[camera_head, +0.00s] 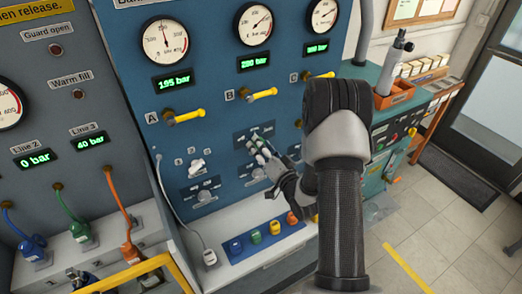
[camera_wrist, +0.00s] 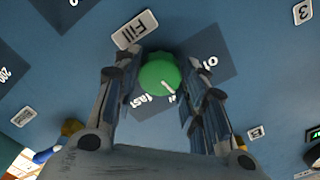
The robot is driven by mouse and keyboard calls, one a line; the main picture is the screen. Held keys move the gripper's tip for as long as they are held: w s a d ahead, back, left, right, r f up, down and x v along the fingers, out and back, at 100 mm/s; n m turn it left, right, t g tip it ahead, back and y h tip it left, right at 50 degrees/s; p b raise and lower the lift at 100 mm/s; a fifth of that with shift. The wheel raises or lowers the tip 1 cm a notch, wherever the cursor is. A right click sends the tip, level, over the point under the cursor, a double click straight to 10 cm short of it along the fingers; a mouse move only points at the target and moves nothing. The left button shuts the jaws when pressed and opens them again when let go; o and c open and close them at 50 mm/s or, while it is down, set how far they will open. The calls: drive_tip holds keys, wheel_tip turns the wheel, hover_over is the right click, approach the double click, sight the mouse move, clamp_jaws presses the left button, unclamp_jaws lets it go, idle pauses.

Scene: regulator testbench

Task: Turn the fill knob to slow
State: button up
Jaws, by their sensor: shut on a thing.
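The green fill knob (camera_wrist: 158,72) sits on a dark blue square of the blue panel, beside a white "Fill" label (camera_wrist: 135,30). Its white pointer line aims toward the lower right in the wrist view, at a partly hidden mark between "fast" at lower left and "off" at right. My gripper (camera_wrist: 160,80) is shut on the knob, one finger on either side. In the head view the knob (camera_head: 252,143) shows small at the tips of my gripper (camera_head: 258,146), partly covered by the fingers.
Yellow valve handles A (camera_head: 185,116), B (camera_head: 260,95) and C lie above under gauges and green readouts. A white knob (camera_head: 197,166) is to the left. A ledge with coloured blocks (camera_head: 256,237) lies below. A green bench (camera_head: 400,105) stands right.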

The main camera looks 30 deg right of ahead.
drive_tip(key=shift+m, duration=0.9)
drive_tip(key=o, duration=1.1)
drive_tip(key=shift+c, duration=0.2)
drive_tip(key=s, duration=1.2)
drive_tip(key=shift+d, duration=0.2)
drive_tip(key=shift+w, duration=0.1)
